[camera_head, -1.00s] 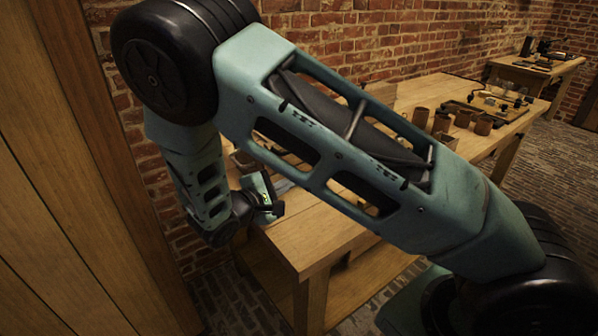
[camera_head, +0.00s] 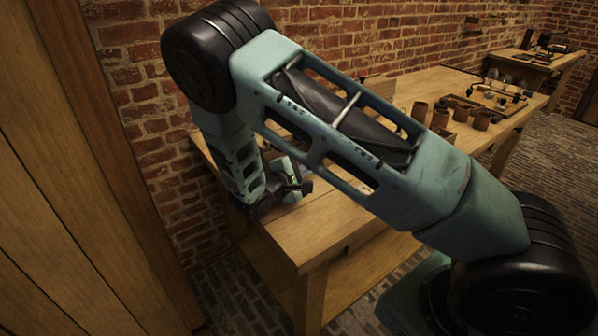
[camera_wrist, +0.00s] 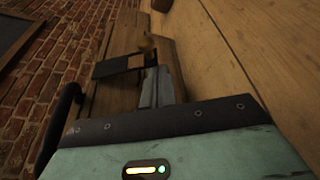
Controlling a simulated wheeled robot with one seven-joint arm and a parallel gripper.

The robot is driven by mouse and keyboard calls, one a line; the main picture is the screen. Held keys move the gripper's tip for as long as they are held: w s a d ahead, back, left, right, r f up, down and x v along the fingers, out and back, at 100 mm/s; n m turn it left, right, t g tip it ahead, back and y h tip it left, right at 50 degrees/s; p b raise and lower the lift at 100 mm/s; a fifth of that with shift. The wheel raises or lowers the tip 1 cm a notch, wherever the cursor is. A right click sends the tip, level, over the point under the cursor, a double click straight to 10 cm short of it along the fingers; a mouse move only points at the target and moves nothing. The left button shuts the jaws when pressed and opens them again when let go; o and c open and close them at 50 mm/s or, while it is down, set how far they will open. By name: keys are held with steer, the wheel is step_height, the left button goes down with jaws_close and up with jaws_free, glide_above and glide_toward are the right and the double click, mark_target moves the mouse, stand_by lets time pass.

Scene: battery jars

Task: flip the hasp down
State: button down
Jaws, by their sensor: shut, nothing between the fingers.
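My gripper (camera_wrist: 156,88) is shut and empty in the wrist view, its grey fingers pointing up the picture toward a wooden box (camera_wrist: 128,35). A dark flat metal piece (camera_wrist: 108,67) crosses the box beside the fingertips, on their left. A small brass-coloured part (camera_wrist: 148,44) shows just beyond the tips. I cannot tell for sure which of these is the hasp, or whether the fingers touch it. In the head view my gripper (camera_head: 305,187) is low over the near left end of the wooden table; my arm hides most of the box there.
The workbench (camera_head: 300,240) runs away to the right along the brick wall (camera_head: 150,150). Several brown jars (camera_head: 420,112) and a tray (camera_head: 500,108) stand farther along it. A second table (camera_head: 535,62) is at the back right. A wooden panel (camera_head: 60,200) fills the left.

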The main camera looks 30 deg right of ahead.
steer(key=shift+d, duration=0.25)
steer(key=shift+s+r+p, duration=0.15)
steer(key=shift+r+p, duration=0.1)
steer(key=shift+p, duration=0.2)
steer(key=shift+s+r+n+p, duration=0.2)
steer(key=shift+s+r+n, duration=0.15)
steer(key=shift+s, duration=0.25)
steer(key=shift+s+r+n+p, duration=0.15)
steer(key=shift+s+r+n, duration=0.1)
steer(key=shift+s+r, duration=0.25)
